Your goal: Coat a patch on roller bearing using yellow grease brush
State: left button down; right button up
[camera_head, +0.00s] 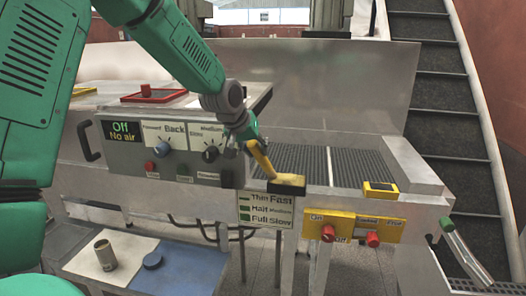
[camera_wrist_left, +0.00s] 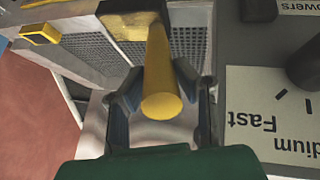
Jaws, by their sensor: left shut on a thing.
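My left gripper (camera_head: 248,142) is shut on the yellow handle of the brush (camera_head: 261,160), which tilts down to the right. The same handle (camera_wrist_left: 160,75) sits between the fingers of my left gripper (camera_wrist_left: 160,100) in the wrist view. Its far end meets a black block with a yellowish top (camera_head: 287,184), also in the wrist view (camera_wrist_left: 135,22), at the machine's front edge. I cannot tell whether this block is the brush head or a separate tray. I cannot pick out the roller bearing with certainty. My right gripper is not in view.
Dark ribbed beds (camera_head: 300,163) lie behind the block. A control panel (camera_head: 165,150) with knobs is on the left. A yellow switch plate (camera_head: 354,228) and green-tipped lever (camera_head: 465,250) are at right.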

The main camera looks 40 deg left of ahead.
pick_arm(q)
jog(key=shift+s+a+r, duration=0.15)
jog(key=shift+s+a, duration=0.15)
jog(key=shift+s, duration=0.15)
jog(key=shift+w+a, duration=0.1)
jog(key=shift+a, duration=0.05)
jog(key=shift+a+r, duration=0.1)
jog(key=shift+r, duration=0.2)
notch_tip(320, 180, up, 4)
jog(key=shift+r, duration=0.15)
jog(key=shift+d+r, duration=0.2)
jog(key=shift+r, duration=0.35)
jog(key=shift+a, duration=0.15)
